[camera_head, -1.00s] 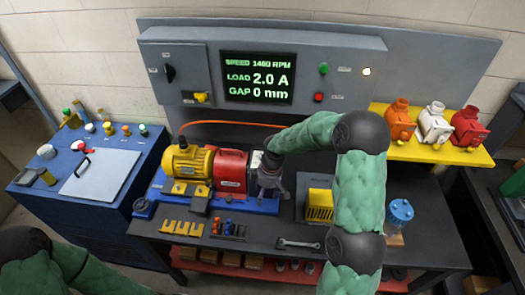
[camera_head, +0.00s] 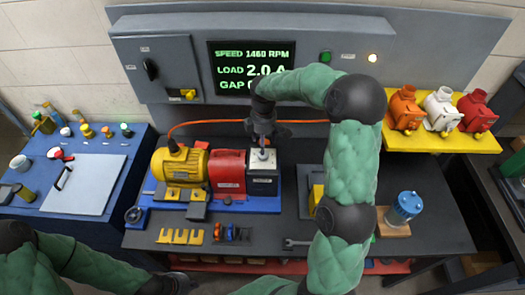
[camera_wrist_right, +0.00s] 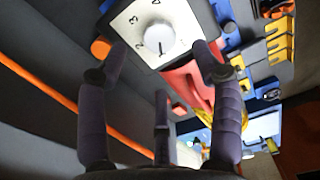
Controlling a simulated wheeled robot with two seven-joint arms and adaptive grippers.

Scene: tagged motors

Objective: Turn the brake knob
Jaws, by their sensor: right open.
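The brake knob is a small light-grey knob (camera_head: 263,154) on top of a black box with a white dial plate, beside the red unit. In the right wrist view the knob (camera_wrist_right: 159,38) stands on the plate, which shows numbers including 2, 3 and 4. My right gripper (camera_head: 263,136) is just above the knob, pointing down. In its wrist view the open fingers (camera_wrist_right: 160,62) are spread on either side of the knob, apart from it. A dark end part of my left arm (camera_head: 174,284) shows at the bottom edge; its fingers cannot be made out.
The yellow motor (camera_head: 180,166) and red unit (camera_head: 228,171) stand left of the brake box. An orange cable (camera_head: 205,122) runs behind. The grey panel's screen (camera_head: 240,68) reads 1460 RPM, partly hidden by my right arm. A blue-lidded jar (camera_head: 404,208) stands at right.

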